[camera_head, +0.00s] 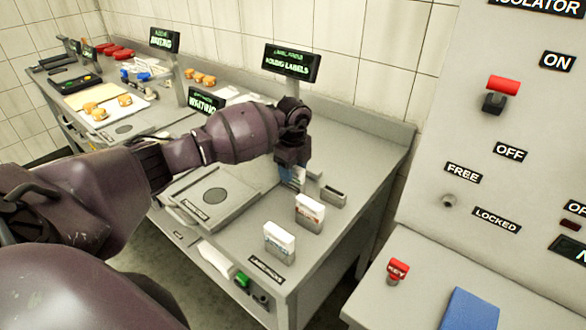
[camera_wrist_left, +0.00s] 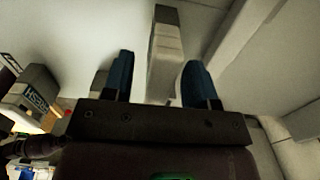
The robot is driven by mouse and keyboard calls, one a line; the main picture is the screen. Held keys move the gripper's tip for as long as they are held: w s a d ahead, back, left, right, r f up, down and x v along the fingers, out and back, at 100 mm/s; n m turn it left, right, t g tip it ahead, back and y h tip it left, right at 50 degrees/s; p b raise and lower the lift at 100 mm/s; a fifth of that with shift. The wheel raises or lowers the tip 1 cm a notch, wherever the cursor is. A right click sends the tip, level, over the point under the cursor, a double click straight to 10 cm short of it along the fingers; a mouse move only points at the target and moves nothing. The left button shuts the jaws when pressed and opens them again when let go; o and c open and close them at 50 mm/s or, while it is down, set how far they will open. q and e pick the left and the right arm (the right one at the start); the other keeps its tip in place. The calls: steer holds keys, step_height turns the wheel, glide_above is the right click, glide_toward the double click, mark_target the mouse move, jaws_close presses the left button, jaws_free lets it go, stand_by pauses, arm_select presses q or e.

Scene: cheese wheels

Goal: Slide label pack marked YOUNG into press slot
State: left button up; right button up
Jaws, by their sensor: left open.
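My left gripper (camera_head: 289,176) is open, with blue fingertips, low over the far part of the right bench. In the left wrist view, a pale upright block (camera_wrist_left: 165,55) shows between and beyond the two fingers (camera_wrist_left: 158,82); I cannot read any marking on it. Two white label packs stand upright nearer the front: one with red print (camera_head: 309,208) and one with blue print (camera_head: 279,238). Their words are too small to read. A small grey holder (camera_head: 333,193) stands right of the gripper. A press-like plate with a round disc (camera_head: 215,197) lies left of the packs; I cannot make out its slot.
A sign about labels (camera_head: 291,62) stands on a post behind the gripper. A green button (camera_head: 242,278) is at the bench front. The isolator panel (camera_head: 490,120), a red key (camera_head: 398,270) and a blue item (camera_head: 470,310) are at the right.

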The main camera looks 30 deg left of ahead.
arm_select(q)
steer(key=shift+r, duration=0.3)
step_height(320, 180, up, 9)
steer(key=shift+r, duration=0.6)
